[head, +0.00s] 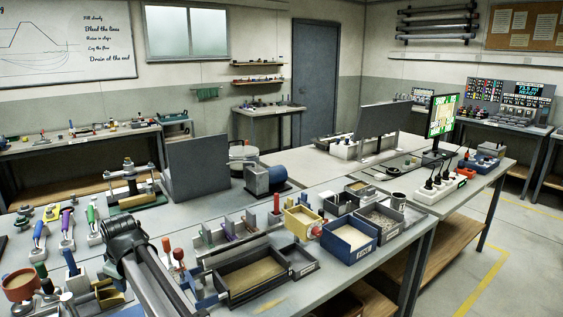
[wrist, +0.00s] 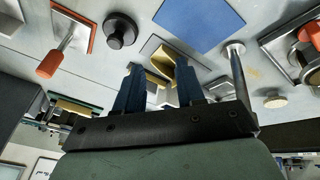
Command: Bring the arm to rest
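My gripper (wrist: 158,67) shows in the wrist view with its two blue fingers apart. I see nothing clasped between them. A small tan-and-grey box-like item (wrist: 163,58) shows beyond the fingertips, and I cannot tell how far off it is. In the head view, part of my dark arm (head: 125,235) reaches over the near side of the grey workbench (head: 330,282). I cannot make out the gripper's fingers clearly there.
A sand tray (head: 232,296), a blue bin (head: 362,252) and a yellow bin (head: 288,222) crowd the bench right of my arm. Colored-handled tools (head: 67,222) stand left. In the wrist view, an orange-handled tool (wrist: 50,65) and metal rod (wrist: 238,75) flank the fingers.

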